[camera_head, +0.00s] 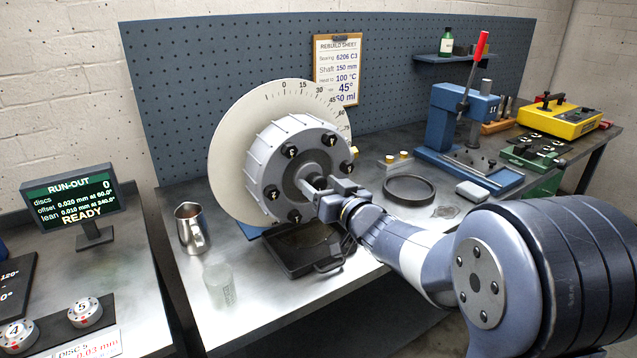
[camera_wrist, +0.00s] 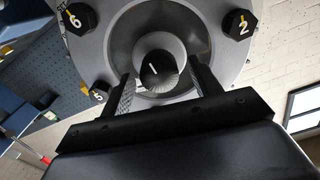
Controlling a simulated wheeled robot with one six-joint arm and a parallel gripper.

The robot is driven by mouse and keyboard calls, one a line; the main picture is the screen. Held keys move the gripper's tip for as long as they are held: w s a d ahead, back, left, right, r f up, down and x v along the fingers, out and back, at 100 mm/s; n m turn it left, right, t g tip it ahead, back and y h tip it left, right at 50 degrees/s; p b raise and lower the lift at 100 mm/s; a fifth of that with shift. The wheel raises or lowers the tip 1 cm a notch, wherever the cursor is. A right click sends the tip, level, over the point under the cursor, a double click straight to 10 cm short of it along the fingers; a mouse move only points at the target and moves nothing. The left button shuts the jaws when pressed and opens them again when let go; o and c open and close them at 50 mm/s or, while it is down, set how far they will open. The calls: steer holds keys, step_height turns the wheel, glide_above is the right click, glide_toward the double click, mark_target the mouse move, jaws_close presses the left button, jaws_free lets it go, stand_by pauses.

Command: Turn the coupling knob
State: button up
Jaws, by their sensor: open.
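The coupling knob (camera_wrist: 158,69) is a dark round end with a white mark, at the centre of the grey rotor hub. In the wrist view my gripper (camera_wrist: 160,85) is open, with one finger on each side of the knob. I cannot tell whether either finger touches it. In the head view my gripper (camera_head: 318,188) reaches the middle of the rotor (camera_head: 265,165) from the right and partly hides the knob. Numbered dark bolts ring the hub. A large pale dial disc (camera_head: 228,150) with degree marks stands behind the rotor.
A metal jug (camera_head: 191,228) and a clear beaker (camera_head: 219,284) stand left on the bench. A black tray (camera_head: 300,252) lies below the rotor. A dark ring (camera_head: 409,189) and a blue press (camera_head: 455,125) are to the right. A run-out display (camera_head: 70,196) reads READY.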

steer(key=shift+w+a, duration=0.4)
steer(key=shift+w, duration=0.2)
steer(key=shift+c, duration=0.5)
steer(key=c, duration=0.9)
